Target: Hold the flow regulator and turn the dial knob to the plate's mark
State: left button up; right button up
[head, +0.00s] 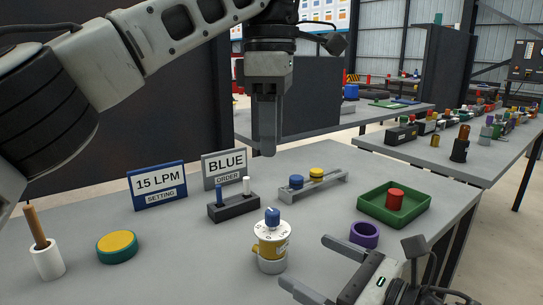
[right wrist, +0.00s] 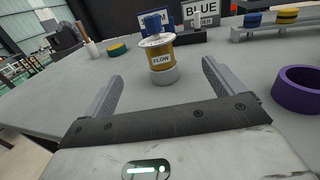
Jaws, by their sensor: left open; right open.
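The flow regulator (head: 271,247) stands upright on the grey table in the head view. It has a yellow body, a white marked dial plate and a blue dial knob (head: 272,216) on top. In the right wrist view the regulator (right wrist: 160,62) shows a FLOW label and stands beyond the fingertips. A blue sign (head: 157,186) reads 15 LPM SETTING. My left gripper (head: 267,150) points down above the table, behind and above the regulator, apart from it. My right gripper (head: 302,262) is low at the front right; in its wrist view its fingers (right wrist: 160,90) are spread and empty.
A grey BLUE ORDER sign (head: 225,168), a black block with two pegs (head: 233,208) and a rack with blue and yellow pieces (head: 313,188) stand behind. A purple ring (head: 364,236) and green tray (head: 394,212) are right. A yellow-green disc (head: 117,247) and white cup (head: 47,262) are left.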

jog(key=v, duration=1)
pick_arm(q)
jog(key=shift+s, duration=0.15)
